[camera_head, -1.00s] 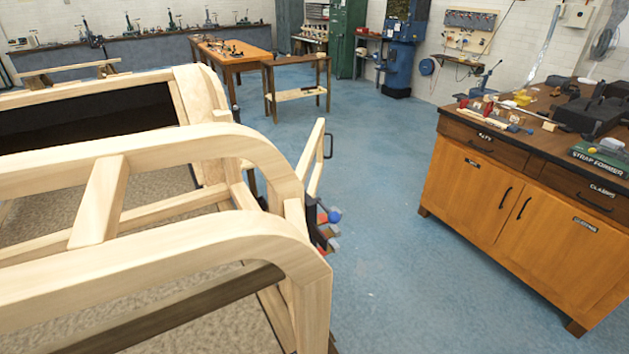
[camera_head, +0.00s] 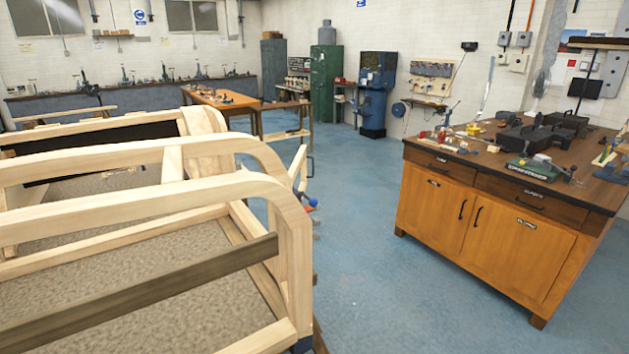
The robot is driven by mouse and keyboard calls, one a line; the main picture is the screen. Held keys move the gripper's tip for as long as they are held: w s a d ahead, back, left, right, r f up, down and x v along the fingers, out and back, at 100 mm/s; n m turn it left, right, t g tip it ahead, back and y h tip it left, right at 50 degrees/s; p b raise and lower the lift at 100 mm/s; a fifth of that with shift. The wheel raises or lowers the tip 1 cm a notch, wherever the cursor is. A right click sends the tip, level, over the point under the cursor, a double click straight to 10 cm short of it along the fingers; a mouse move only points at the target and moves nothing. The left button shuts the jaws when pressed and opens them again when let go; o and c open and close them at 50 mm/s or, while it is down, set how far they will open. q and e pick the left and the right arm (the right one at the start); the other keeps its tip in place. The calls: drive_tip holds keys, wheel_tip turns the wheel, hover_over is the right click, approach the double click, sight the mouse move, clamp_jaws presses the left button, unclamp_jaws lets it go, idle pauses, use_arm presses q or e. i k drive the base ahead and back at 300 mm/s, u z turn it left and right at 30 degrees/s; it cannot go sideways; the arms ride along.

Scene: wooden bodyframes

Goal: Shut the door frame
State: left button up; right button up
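The wooden bodyframe (camera_head: 180,148) of pale curved beams fills the left of the head view. A narrow pale door frame (camera_head: 299,168) with a black handle (camera_head: 310,167) sticks out past the bodyframe's right side, standing ajar. Most of the door frame and its hinge side are hidden behind the curved beams. A small part with a blue ball and red piece (camera_head: 309,198) shows at the bodyframe's right edge, below the door frame; I cannot tell what it is. Neither of my grippers is in view.
A wooden cabinet (camera_head: 484,220) with tools on its dark top stands at the right. Blue floor (camera_head: 375,230) is clear between it and the bodyframe. An orange table (camera_head: 222,101), a green locker (camera_head: 326,82) and a blue machine (camera_head: 375,92) stand farther back.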

sight(300, 160)
drive_tip(key=k, duration=0.65)
drive_tip(key=z, duration=1.25)
drive_tip(key=i, duration=4.8)
drive_tip(key=u, duration=3.95)
drive_tip(key=i, duration=0.55)
drive_tip(key=u, duration=0.15)
